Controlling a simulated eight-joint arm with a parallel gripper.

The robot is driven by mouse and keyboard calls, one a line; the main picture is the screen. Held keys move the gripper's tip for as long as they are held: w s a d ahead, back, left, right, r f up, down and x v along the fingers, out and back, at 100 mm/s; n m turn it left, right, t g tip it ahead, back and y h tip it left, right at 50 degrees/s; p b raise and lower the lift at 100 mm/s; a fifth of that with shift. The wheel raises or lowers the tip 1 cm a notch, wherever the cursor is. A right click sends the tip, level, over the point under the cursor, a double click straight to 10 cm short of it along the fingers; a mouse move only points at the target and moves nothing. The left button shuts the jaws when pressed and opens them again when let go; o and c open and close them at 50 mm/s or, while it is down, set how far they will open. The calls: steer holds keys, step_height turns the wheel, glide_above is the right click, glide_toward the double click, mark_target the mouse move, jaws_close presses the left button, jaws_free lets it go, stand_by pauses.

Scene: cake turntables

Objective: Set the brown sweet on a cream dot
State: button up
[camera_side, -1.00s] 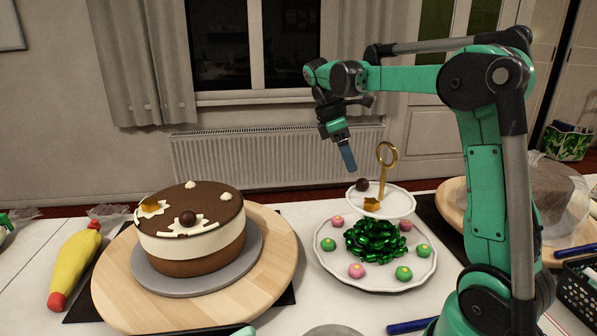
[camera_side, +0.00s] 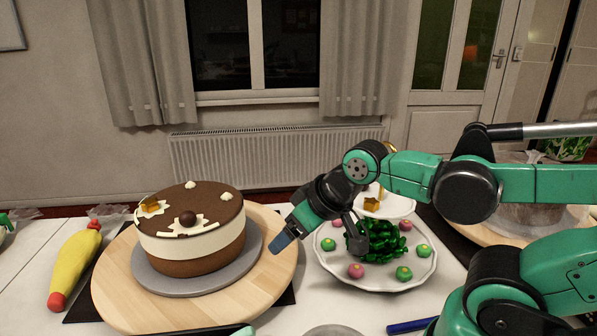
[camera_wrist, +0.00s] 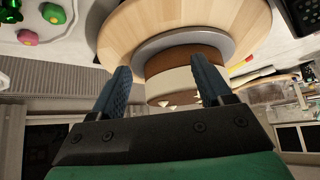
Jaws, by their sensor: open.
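A round cake (camera_side: 190,250) with a chocolate top and a cream band stands on a grey turntable (camera_side: 255,262). On its top are a brown sweet (camera_side: 188,218) on a cream star-shaped patch, a gold piece (camera_side: 150,204) on another patch, and cream dots (camera_side: 225,196) toward the back and right. My gripper (camera_side: 281,241) is just right of the cake, low, pointing down-left. In the wrist view its fingers (camera_wrist: 163,72) are open and empty, with the cake (camera_wrist: 178,75) beyond and between them. The upper tier's brown sweet is hidden behind my arm.
A two-tier white stand (camera_side: 335,268) holds pink and green sweets and a green bow (camera_side: 378,240); my arm passes over it. A gold piece (camera_side: 372,195) shows on the upper tier. A yellow piping bag (camera_side: 75,265) lies left of the wooden board (camera_side: 120,300).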

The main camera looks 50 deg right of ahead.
steer(key=shift+d, duration=0.1)
steer(key=d+m+g+h, duration=0.4)
steer(key=d+m+h, duration=0.1)
steer(key=d+m, duration=0.2)
steer(key=d+m+g+h, duration=0.4)
steer(key=d+m, duration=0.4)
steer(key=d+f+m+g+h, duration=0.1)
steer(key=d+m+g+h, duration=0.4)
steer(key=d+m, duration=0.2)
steer(key=shift+s+d+f+m+h, duration=0.1)
steer(key=shift+s+d+m+h, duration=0.15)
steer(key=shift+d+m+h, duration=0.05)
steer(key=shift+c, duration=0.3)
jaws_close()
